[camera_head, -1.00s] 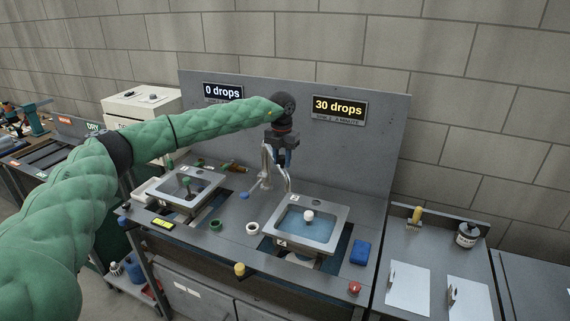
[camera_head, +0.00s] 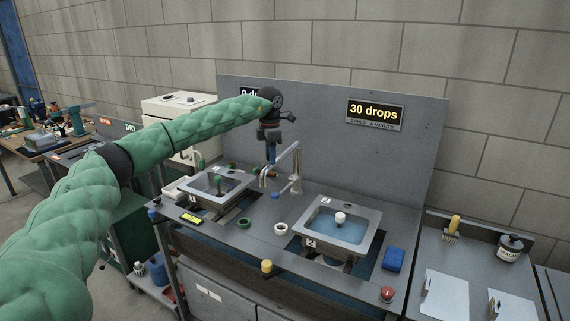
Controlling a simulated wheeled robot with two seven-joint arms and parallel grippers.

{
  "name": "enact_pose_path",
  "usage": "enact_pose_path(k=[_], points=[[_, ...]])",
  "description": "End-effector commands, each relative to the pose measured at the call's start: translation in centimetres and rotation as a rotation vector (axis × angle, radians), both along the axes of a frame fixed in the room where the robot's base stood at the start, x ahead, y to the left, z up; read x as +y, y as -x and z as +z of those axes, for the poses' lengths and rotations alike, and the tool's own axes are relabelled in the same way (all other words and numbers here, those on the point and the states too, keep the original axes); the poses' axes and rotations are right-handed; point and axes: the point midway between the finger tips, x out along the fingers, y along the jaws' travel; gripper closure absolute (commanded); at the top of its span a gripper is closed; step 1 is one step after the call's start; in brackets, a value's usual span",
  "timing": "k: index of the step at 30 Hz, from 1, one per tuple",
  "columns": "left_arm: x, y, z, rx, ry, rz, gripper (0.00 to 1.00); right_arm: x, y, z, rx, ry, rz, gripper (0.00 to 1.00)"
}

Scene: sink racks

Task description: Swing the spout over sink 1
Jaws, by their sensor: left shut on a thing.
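The metal spout (camera_head: 281,160) rises from the deck between the two sinks. It reaches left, and its outlet end hangs near the right edge of sink 1. Sink 1 (camera_head: 191,184) is the left basin, with a green stopper knob in it. Sink 2 (camera_head: 362,240) is the right basin, holding blue water and a white knob. My right gripper is not in view.
A grey back panel (camera_head: 330,140) stands close behind the spout. Its "30 drops" sign (camera_head: 374,113) shows; my arm partly hides the other sign (camera_head: 250,93).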

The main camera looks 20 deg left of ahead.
Motion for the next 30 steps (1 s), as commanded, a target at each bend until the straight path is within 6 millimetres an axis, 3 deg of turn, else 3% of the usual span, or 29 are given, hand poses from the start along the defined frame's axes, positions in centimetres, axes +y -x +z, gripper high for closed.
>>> enact_pose_path(k=[6,12,21,30], points=[[4.7,-0.7,0.0,-0.002,0.002,-0.190,1.00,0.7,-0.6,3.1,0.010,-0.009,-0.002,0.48],[8.5,-2.0,0.1,-0.001,0.001,-0.368,1.00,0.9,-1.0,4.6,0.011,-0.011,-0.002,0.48],[13.2,-4.7,0.3,-0.001,0.001,-0.607,1.00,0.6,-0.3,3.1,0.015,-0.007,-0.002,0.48],[15.8,-7.1,0.3,-0.001,0.001,-0.763,1.00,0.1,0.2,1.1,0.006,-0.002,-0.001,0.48]])
